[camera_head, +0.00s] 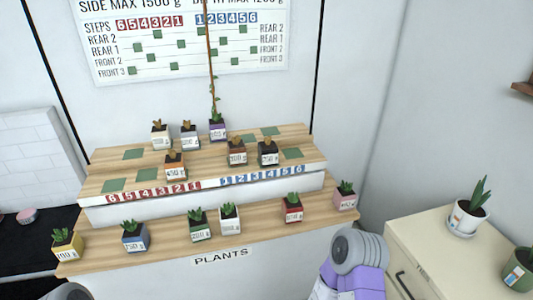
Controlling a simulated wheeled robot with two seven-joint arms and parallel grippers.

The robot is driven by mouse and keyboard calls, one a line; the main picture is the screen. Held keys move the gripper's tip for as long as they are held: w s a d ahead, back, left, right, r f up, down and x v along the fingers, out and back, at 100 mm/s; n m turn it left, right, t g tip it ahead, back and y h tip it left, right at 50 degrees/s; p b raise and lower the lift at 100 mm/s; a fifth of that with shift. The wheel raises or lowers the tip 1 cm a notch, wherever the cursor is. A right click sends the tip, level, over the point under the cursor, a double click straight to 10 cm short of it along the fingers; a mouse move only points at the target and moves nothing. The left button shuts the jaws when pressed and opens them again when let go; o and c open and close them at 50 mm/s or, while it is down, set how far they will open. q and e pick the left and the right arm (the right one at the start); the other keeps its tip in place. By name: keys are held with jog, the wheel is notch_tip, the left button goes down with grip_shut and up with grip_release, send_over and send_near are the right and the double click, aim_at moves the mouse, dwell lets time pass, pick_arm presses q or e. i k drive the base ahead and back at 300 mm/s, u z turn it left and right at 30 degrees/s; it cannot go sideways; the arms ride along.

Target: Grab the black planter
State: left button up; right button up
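The black planter (268,158) is a small dark cube pot with a white label and a brownish plant. It stands on the upper wooden step of the plant stand, right of centre. A brown planter (236,158) stands close to its left, with a gap between them. Parts of my arms show at the bottom edge, a grey and purple one right of centre and a grey tip at the far left. Neither gripper's fingers are in view, and nothing touches the black planter.
The stand's lower step (265,231) holds several coloured planters, including a red planter (293,214) and a pink planter (345,200). An orange planter (175,172) and a purple planter (217,134) with a tall stem share the upper step. A cream cabinet (425,240) stands at right.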

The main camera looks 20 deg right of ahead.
aim_at(268, 149)
jog(key=z, duration=1.45)
jog(key=i, duration=1.25)
jog(key=u, duration=2.5)
